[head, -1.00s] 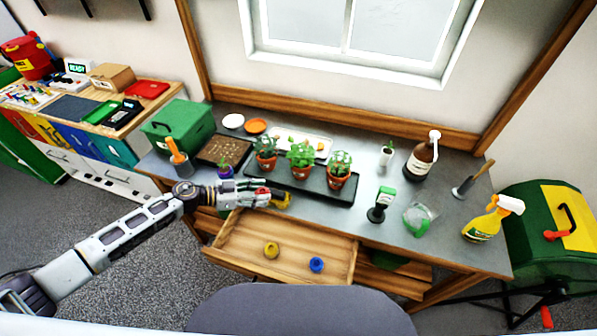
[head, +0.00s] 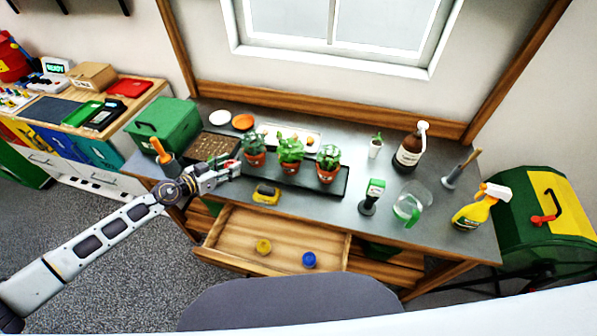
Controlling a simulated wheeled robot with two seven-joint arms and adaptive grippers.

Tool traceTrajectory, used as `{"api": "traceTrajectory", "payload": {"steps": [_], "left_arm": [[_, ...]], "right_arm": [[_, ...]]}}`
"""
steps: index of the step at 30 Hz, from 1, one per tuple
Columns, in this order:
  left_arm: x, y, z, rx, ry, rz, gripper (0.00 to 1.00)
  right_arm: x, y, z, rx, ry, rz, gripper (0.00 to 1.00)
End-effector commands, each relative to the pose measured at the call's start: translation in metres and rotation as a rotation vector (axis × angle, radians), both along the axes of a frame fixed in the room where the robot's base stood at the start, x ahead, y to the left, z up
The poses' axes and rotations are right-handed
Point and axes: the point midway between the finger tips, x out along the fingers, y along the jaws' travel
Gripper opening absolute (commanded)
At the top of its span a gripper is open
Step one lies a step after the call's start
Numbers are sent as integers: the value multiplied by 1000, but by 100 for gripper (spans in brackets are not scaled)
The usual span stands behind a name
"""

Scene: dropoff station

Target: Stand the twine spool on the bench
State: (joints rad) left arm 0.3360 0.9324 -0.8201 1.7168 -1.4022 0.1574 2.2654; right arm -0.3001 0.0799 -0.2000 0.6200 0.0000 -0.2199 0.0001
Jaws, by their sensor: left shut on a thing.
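My left gripper (head: 231,171) is over the left part of the bench (head: 335,208), near the front of the seed tray. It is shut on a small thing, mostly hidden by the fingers. A bit of red shows there; I cannot tell for certain if this is the twine spool. The open drawer (head: 228,254) under the bench holds a small yellow round thing (head: 263,247) and a small blue one (head: 309,260), both apart from the gripper. My right gripper is not in view.
A yellow and dark block (head: 266,194) lies near the bench's front edge. Potted plants (head: 290,152) stand in a black tray (head: 343,187). A green-topped stamp-like thing (head: 372,196), a clear jug (head: 410,205) and a spray bottle (head: 477,208) stand at right. Bare bench lies between block and stamp.

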Motion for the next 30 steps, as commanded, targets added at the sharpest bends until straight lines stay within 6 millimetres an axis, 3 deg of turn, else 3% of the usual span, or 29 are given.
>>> {"api": "traceTrajectory", "payload": {"steps": [22, 30], "left_arm": [[0, 0, 0, 0, 0, 10, 26], [0, 0, -11, 0, 1, 10, 26]], "right_arm": [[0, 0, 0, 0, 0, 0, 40], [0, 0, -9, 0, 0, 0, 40]]}}
